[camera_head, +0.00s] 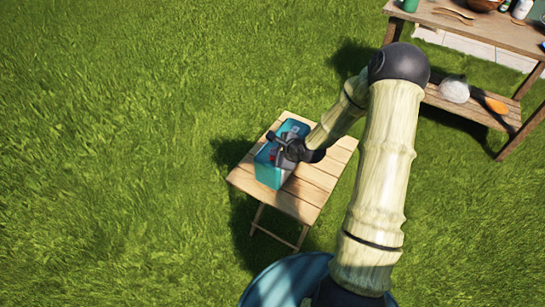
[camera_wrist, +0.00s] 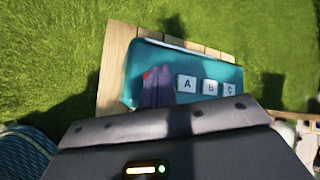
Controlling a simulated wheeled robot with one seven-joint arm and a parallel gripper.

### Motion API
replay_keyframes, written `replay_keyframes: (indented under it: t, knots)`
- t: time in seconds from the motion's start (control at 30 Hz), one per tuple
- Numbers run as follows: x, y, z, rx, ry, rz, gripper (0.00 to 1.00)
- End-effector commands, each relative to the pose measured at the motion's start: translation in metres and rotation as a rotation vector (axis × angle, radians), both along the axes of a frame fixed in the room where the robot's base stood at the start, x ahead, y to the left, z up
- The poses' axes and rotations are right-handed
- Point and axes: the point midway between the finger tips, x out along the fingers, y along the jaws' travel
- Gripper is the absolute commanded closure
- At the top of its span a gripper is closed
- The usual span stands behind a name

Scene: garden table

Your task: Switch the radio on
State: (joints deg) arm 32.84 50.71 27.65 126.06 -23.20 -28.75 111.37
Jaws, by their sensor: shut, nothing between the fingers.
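The radio is a teal box (camera_head: 268,173) on a small slatted wooden table (camera_head: 313,186). In the wrist view the radio (camera_wrist: 215,70) shows white keys marked A (camera_wrist: 187,85), B (camera_wrist: 210,87) and C (camera_wrist: 229,89) in a row. My gripper (camera_head: 281,146) is over the radio's top. In the wrist view my gripper's fingers (camera_wrist: 158,75) are together, with nothing between them, left of the A key. A small red spot (camera_wrist: 146,75) shows at the left fingertip; most of it is hidden. I cannot tell whether the fingertips touch the radio.
A larger wooden table (camera_head: 480,28) stands at the upper right, with a green cup (camera_head: 410,5), a bowl and utensils on top. Its lower shelf holds a pale round object (camera_head: 454,90) and an orange-ended tool (camera_head: 495,104). Open grass lies left of the small table.

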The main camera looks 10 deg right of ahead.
Motion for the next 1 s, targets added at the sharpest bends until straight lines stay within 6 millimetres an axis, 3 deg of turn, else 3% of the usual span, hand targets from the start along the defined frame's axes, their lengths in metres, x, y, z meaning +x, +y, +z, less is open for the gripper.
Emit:
replay_keyframes:
  t: [1.0]
  knots:
    - [0.0001, 0.0003, -0.0087, 0.000, 0.000, 0.000, 1.00]
